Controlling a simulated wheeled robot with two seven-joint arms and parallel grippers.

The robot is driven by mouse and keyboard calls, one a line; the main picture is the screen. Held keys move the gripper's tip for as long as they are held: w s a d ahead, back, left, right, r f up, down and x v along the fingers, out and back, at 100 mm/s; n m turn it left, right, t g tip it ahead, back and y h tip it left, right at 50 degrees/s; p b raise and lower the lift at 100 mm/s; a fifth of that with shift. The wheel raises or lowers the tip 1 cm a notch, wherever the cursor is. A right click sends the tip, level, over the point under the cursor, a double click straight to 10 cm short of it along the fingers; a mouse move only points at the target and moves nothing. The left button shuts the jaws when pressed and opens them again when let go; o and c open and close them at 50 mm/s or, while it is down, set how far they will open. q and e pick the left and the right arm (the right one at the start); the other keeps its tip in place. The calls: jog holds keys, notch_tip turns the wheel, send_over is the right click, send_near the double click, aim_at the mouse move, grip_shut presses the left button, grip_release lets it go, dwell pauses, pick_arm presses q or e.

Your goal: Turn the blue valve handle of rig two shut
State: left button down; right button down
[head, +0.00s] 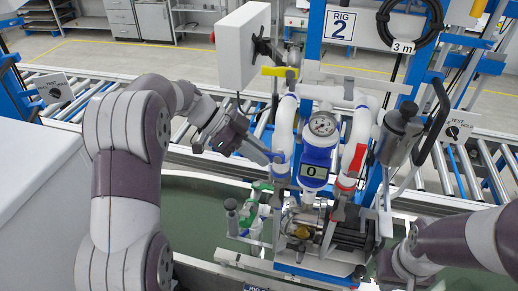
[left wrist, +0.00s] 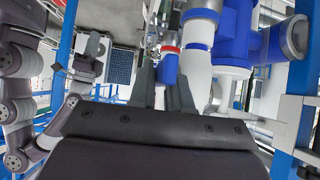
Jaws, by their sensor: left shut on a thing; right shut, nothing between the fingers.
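Rig two stands in the middle of the head view under its "RIG 2" sign (head: 341,25). My left gripper (head: 268,155) reaches in from the left to the blue valve handle (head: 279,157) on the left white pipe. It is shut on the handle, which its fingers mostly hide. In the left wrist view, the fingers (left wrist: 163,90) point ahead beside the white pipe, with a blue part (left wrist: 169,70) between them. My right gripper (head: 392,272) is at the lower right of the head view, shut and empty, apart from the valve; its fingertips are hard to make out.
A gauge (head: 322,124) and blue meter reading 0 (head: 313,170) sit right of the blue handle. A red handle (head: 346,183) is on the right pipe, a yellow one (head: 280,71) above. The pump (head: 302,225) is below. A grey panel (head: 240,45) stands at upper left.

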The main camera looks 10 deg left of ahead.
pick_arm(q)
jog(key=shift+s+f, duration=0.1)
jog(key=shift+f, duration=0.15)
jog(key=c, duration=1.1)
grip_release()
jog(key=shift+c, duration=0.2)
jog(key=shift+r, duration=0.1)
jog(key=shift+a+r, duration=0.1)
jog(key=shift+a, duration=0.15)
jog(key=b+v, duration=0.3)
jog(key=v, duration=0.9)
jog(key=shift+a, duration=0.1)
